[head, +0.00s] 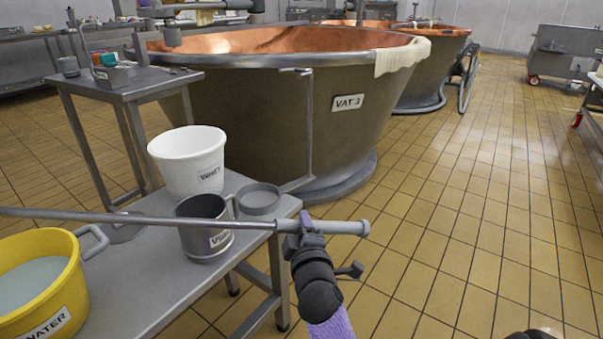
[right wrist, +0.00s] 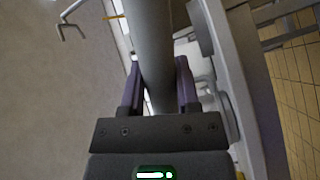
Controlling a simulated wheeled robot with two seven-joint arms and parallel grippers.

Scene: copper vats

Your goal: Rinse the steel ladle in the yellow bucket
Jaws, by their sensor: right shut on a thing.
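My right gripper (head: 303,228) is shut on a long steel rod, which I take to be the handle of the steel ladle (head: 130,215). The rod lies almost level across the head view, its thick grip end just right of the gripper. Its other end runs out of the left edge, so no bowl shows. In the right wrist view the grey shaft (right wrist: 155,50) passes between the fingers. The yellow bucket (head: 72,290), labelled WATER and holding pale liquid, stands at the lower left, partly cut off. The rod crosses the picture just above its rim. My left gripper is not in view.
A steel bench (head: 150,285) carries the bucket, a white WHEY bucket (head: 187,160), a steel jug (head: 204,228) and a small round grey dish (head: 259,199). The VAT 3 copper vat (head: 250,110) stands behind, with a cloth (head: 402,56) on its rim.

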